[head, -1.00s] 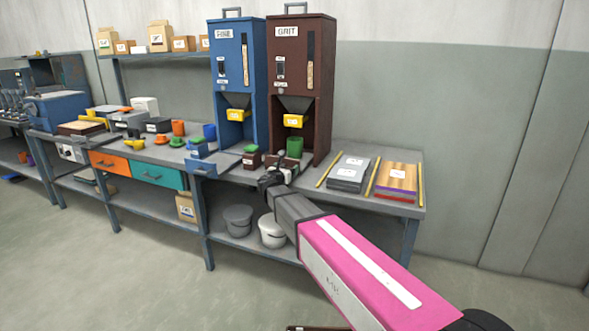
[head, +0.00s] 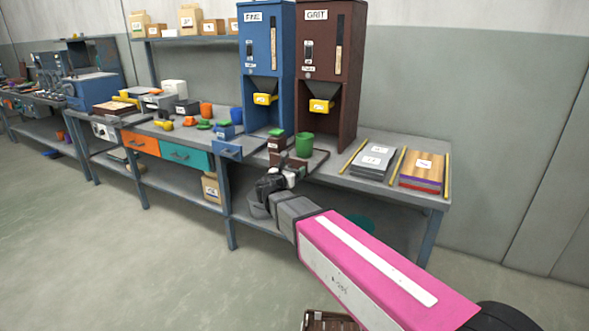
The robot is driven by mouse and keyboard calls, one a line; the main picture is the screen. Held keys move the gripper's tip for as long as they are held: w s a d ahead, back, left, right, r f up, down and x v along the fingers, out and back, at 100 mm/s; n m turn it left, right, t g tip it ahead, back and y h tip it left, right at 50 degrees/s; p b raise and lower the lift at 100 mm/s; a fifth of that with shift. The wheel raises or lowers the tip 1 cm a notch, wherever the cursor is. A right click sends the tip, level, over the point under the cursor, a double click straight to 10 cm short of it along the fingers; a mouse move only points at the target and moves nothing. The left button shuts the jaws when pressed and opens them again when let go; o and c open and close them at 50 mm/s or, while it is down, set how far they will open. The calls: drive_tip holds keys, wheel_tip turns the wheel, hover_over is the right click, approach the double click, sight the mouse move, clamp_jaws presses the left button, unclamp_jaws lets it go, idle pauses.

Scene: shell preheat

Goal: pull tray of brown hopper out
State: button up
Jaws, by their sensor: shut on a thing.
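The brown hopper (head: 328,72), labelled GRIT, stands on the bench beside the blue hopper. Its tray (head: 320,158) sticks out from the base towards the bench's front edge, with a green cup (head: 304,145) standing on it. My gripper (head: 288,178) is at the tray's front, at the bench's front edge, shut on the tray's front or handle. The exact grip is small and partly hidden by the gripper. A yellow chute piece (head: 321,106) is in the hopper's opening, above and behind the cup.
The blue hopper (head: 266,45) stands to the left, its blue tray front (head: 227,149) also sticking out. A small brown container with a green top (head: 276,146) is between the trays. Grey plates (head: 373,159) and stacked boards (head: 422,168) lie right. A grey bucket is partly hidden under the bench.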

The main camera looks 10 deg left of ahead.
drive_tip(key=shift+s, duration=0.25)
drive_tip(key=o, duration=1.2)
drive_tip(key=shift+a, duration=0.1)
drive_tip(key=shift+s, duration=0.1)
drive_tip(key=v, duration=1)
drive_tip(key=shift+s+a, duration=0.1)
drive_tip(key=shift+s, duration=0.25)
